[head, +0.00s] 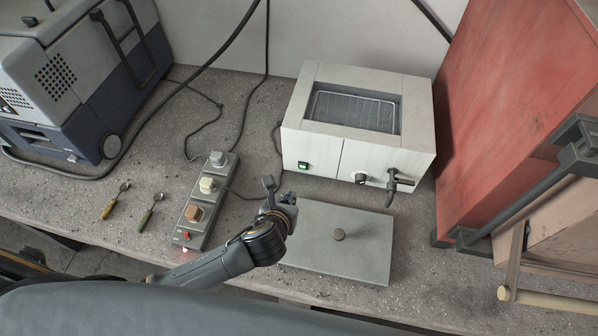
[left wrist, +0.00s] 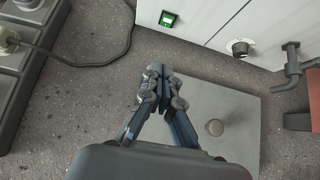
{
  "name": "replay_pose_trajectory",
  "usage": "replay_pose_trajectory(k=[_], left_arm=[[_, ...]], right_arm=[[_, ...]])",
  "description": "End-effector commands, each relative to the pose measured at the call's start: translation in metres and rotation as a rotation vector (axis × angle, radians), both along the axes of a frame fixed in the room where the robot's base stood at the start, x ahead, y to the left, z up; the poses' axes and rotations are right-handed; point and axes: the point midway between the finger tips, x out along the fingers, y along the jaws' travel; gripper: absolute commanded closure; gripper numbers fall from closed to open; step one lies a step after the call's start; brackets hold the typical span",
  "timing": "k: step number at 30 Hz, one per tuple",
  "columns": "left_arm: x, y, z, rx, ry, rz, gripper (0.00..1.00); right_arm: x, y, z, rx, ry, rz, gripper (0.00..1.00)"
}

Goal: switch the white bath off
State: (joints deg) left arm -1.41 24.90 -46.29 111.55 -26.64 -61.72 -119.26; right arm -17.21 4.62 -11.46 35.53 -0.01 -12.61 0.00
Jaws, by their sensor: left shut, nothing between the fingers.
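The white bath (head: 358,120) stands at the back of the bench, an open-topped box with a wire rack inside. On its front left is a green-lit rocker switch (head: 303,165), which also shows in the left wrist view (left wrist: 168,19). A dark knob (head: 361,178) and a drain tap (head: 393,182) are further right on the same front. My left gripper (head: 268,184) is shut and empty, in front of the bath and below the switch, apart from it. It also shows in the left wrist view (left wrist: 158,78). My right gripper is not seen.
A grey lid (head: 365,250) with a round knob lies in front of the bath, beside my left gripper. A power strip (head: 197,225) with several plugs and a red switch lies to the left. Two small tools, a blue-grey machine and a red cabinet (head: 500,110) flank the area.

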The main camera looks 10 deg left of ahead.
Motion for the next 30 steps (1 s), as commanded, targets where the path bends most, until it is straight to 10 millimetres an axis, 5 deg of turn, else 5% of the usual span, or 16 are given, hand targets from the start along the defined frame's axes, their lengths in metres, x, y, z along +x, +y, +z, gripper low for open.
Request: replay_pose_trajectory(k=[13,27,30], left_arm=[[0.011,0.000,-0.008,0.001,-0.002,-0.001,1.00],[0.076,0.000,-0.061,0.001,-0.003,0.000,1.00],[0.092,0.000,-0.059,0.001,-0.005,0.001,1.00]], right_arm=[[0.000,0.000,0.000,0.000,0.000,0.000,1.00],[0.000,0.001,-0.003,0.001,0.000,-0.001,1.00],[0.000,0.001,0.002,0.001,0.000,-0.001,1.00]])
